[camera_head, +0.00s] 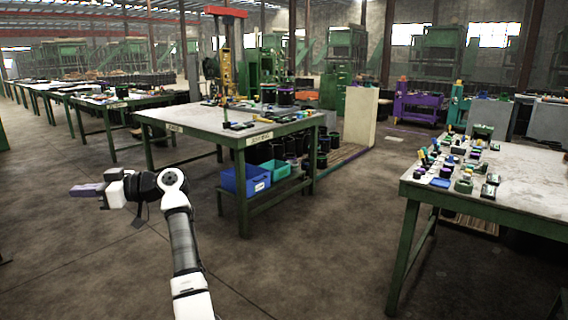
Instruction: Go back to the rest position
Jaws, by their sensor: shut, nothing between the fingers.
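My gripper (88,190) is at the left of the head view, at the end of my white and black arm, and points to the left. Its purple-grey fingers are shut with nothing between them. It hangs in free air over the bare floor, in front of the middle workbench and apart from it. My arm rises from the bottom edge and bends at a white joint. No object is held.
A green-legged workbench (205,119) stands in the middle, with a blue bin (246,181) and a teal bin (283,170) below. Another workbench (530,185) at right bears several small parts. A row of benches recedes at left. The concrete floor (320,245) between the benches is clear.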

